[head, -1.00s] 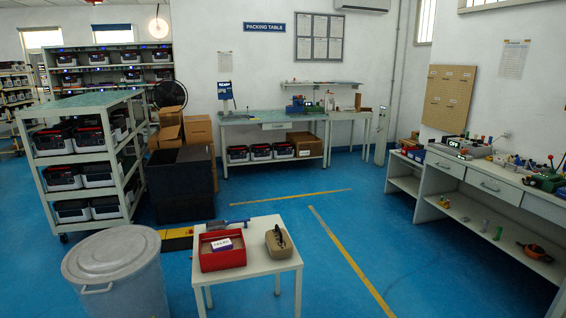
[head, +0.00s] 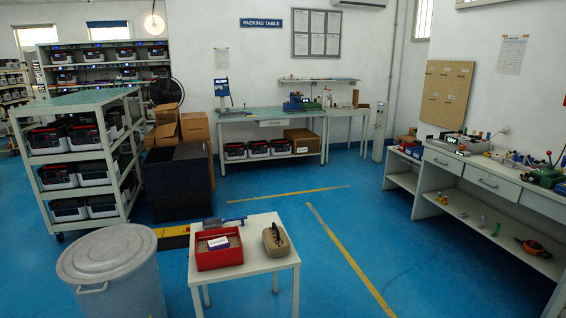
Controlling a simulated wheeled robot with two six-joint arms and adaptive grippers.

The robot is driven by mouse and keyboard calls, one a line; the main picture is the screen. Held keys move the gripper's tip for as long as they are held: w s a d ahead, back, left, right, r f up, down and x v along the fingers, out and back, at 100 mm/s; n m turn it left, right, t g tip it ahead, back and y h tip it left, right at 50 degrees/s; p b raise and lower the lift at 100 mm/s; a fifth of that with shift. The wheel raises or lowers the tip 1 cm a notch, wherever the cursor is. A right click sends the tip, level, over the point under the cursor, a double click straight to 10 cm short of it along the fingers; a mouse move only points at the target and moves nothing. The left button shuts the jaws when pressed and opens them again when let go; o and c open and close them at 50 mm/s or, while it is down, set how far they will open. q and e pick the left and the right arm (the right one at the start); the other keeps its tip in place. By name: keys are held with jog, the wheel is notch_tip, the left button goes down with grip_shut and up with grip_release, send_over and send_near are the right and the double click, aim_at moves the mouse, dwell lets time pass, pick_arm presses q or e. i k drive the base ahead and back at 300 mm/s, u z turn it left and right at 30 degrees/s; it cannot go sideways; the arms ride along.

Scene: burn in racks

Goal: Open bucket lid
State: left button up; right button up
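A large grey bucket (head: 121,292) stands on the floor at the lower left of the head view. Its round grey lid (head: 107,254) lies flat on top and looks closed. A curved handle (head: 91,288) shows on the front of the bucket just below the rim. The bucket's lower part is cut off by the frame edge. Neither of my grippers shows in the head view.
A small white table (head: 255,267) stands right of the bucket, holding a red bin (head: 219,259) and a tan object with a dark handle (head: 276,239). A rack (head: 85,100) and a black box (head: 178,182) stand behind.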

aim_at(105, 256)
jog(key=u, duration=1.4)
jog(key=i, duration=2.35)
jog(key=z, duration=0.25)
